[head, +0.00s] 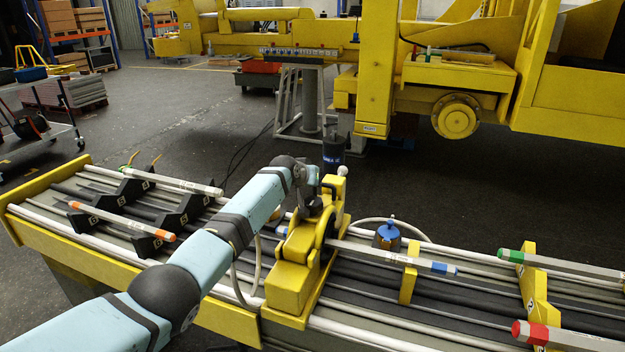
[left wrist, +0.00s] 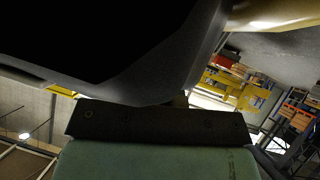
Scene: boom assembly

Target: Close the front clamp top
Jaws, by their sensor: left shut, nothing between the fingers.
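The yellow front clamp (head: 290,285) stands on the bench in the middle of the head view. Its yellow upper part (head: 333,192) rises at the far side, with a pale knob (head: 342,171) on top. A grey bar with a blue band (head: 395,257) runs out of the clamp to the right. My left gripper (head: 314,203) is at the clamp's upper part, close against its left side. It is shut and holds nothing; whether it touches the clamp is unclear. The left wrist view is mostly filled by dark and pale green surfaces close up, and the clamp cannot be made out there.
Black numbered racks (head: 130,190) hold bars with orange and white ends at the left. A blue-topped container (head: 387,235) stands right of the clamp. A yellow bracket (head: 535,290) and bars with green and red ends lie further right. Large yellow machinery (head: 455,80) stands behind.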

